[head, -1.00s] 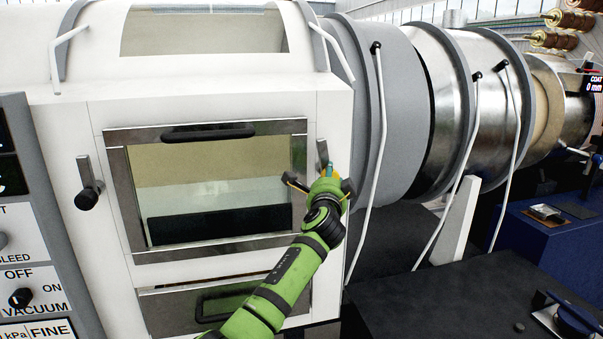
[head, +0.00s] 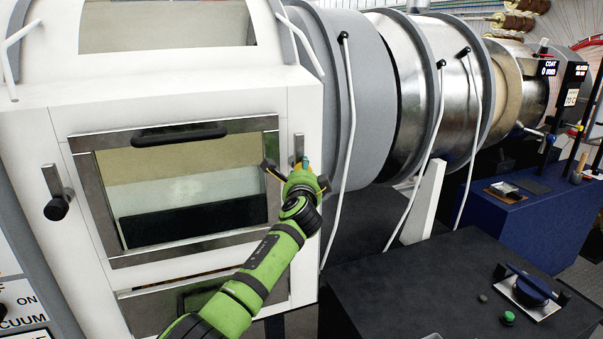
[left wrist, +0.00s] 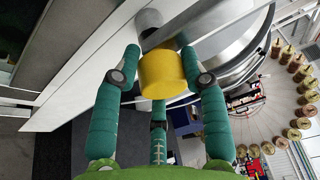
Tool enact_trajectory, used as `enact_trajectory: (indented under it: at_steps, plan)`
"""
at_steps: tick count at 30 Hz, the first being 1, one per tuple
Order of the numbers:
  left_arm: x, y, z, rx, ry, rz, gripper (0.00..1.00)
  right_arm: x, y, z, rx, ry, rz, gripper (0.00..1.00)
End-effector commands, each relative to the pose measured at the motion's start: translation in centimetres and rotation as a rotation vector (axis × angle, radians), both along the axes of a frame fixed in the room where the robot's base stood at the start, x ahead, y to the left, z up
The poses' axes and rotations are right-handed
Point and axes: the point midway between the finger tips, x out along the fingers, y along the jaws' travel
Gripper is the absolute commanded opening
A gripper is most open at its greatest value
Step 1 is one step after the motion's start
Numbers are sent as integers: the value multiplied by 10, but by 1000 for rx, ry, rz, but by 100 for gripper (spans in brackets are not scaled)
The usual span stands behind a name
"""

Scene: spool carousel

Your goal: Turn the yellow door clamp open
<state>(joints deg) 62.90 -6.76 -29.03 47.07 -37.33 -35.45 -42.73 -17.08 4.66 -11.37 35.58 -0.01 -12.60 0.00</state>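The yellow door clamp (left wrist: 162,74) shows in the left wrist view as a yellow knob on a grey metal lever. My left gripper (left wrist: 160,62) has its teal fingers on either side of the knob. The fingers look spread, and I see no clear grip on it. In the head view my left gripper (head: 303,170) is at the right edge of the white chamber's front, and its hand hides most of the clamp. The clamp's grey lever (head: 298,146) points up there. The door (head: 185,258) has a window and is closed. My right gripper is not in view.
A second clamp with a black knob (head: 57,208) is left of the door. A drawer (head: 140,305) lies below. Right of the chamber are a grey cylinder (head: 370,110), thin white bars and a dark bench (head: 420,280). Spools (left wrist: 290,60) stand farther off.

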Motion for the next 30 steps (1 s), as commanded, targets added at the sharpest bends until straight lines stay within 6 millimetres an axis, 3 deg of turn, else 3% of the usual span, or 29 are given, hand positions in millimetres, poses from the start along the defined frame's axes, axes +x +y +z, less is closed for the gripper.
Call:
enact_trajectory:
  at_steps: [1, 17, 30]
  plan:
    - [0, -4, 9, 11, -18, -10, 62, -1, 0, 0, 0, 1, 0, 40]
    - [-6, -2, 3, -1, -7, -3, 64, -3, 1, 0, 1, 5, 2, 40]
    - [-56, -6, 4, 1, -7, -4, 64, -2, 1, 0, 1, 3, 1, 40]
